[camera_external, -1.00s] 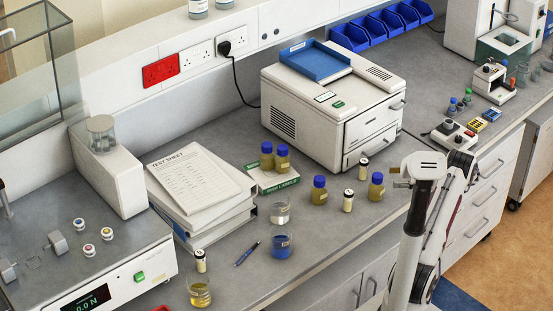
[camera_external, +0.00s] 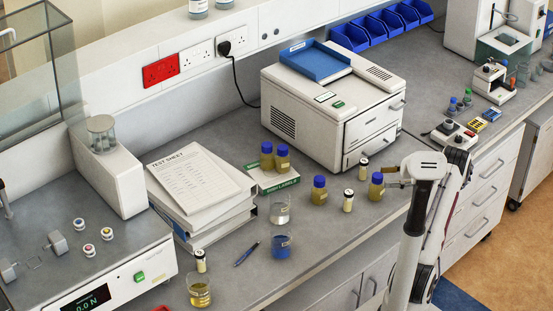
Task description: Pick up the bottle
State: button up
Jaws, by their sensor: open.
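Several small amber bottles with blue caps stand upright on the grey bench. The bottle nearest my gripper (camera_external: 376,187) is at the right, near the bench's front edge. Another bottle (camera_external: 319,191) stands to its left. My arm hides part of the gripper.
Small labelled vials (camera_external: 348,200) and (camera_external: 363,169) stand close to the nearest bottle. A white printer-like machine (camera_external: 340,105) is behind. The bench's front edge is close by.

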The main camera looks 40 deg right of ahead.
aim_at(378, 175)
jog(key=shift+x, duration=2.3)
jog(key=shift+r, duration=0.15)
grip_shut()
